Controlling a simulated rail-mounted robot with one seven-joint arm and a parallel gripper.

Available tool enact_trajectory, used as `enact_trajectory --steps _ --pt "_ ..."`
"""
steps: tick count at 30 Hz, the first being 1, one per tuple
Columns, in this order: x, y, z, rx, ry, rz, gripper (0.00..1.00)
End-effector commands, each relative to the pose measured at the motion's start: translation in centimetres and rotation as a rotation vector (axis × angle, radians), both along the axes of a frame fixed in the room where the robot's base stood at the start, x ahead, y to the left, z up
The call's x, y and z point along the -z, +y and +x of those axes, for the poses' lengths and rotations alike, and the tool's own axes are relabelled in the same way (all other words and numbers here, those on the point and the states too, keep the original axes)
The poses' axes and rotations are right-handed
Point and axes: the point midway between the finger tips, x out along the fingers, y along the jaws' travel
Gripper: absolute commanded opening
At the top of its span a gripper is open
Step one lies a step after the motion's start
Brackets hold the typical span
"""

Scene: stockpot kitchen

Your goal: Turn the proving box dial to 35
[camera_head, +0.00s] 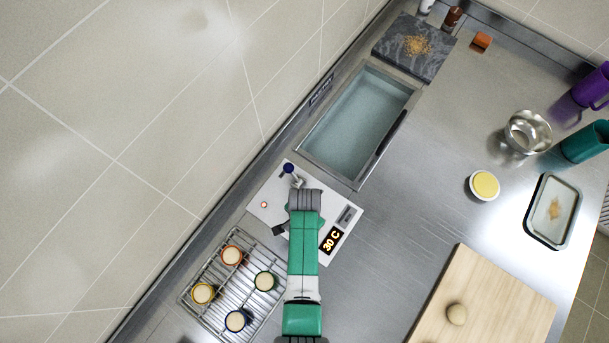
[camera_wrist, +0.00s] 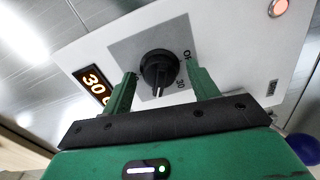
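The proving box (camera_head: 345,222) is a white panel beneath my arm in the head view; its white face (camera_wrist: 232,40) fills much of the wrist view. Its display (camera_head: 333,240) reads 30 C and shows partly cut off by a finger in the wrist view (camera_wrist: 93,82). The black round dial (camera_wrist: 158,68) sits on a grey square with printed marks, one reading 30. My gripper (camera_wrist: 163,76) is open, with one green finger on each side of the dial and visible gaps between. In the head view my arm hides the dial.
A red light (camera_head: 264,205) and a blue-tipped knob (camera_head: 288,168) are on or beside the box. A wire rack (camera_head: 216,283) with several small pots stands at lower left. A glass-topped basin (camera_head: 358,120) lies above. A wooden board (camera_head: 490,300) is at lower right.

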Motion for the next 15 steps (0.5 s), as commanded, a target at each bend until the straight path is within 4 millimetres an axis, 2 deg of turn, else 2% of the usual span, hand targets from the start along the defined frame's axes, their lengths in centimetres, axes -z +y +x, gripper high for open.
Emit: enact_trajectory --steps 5,15 --pt "-0.4 0.0 0.0 0.000 0.000 0.000 0.59" --pt "-6.7 0.0 0.1 0.000 -0.003 0.000 0.59"
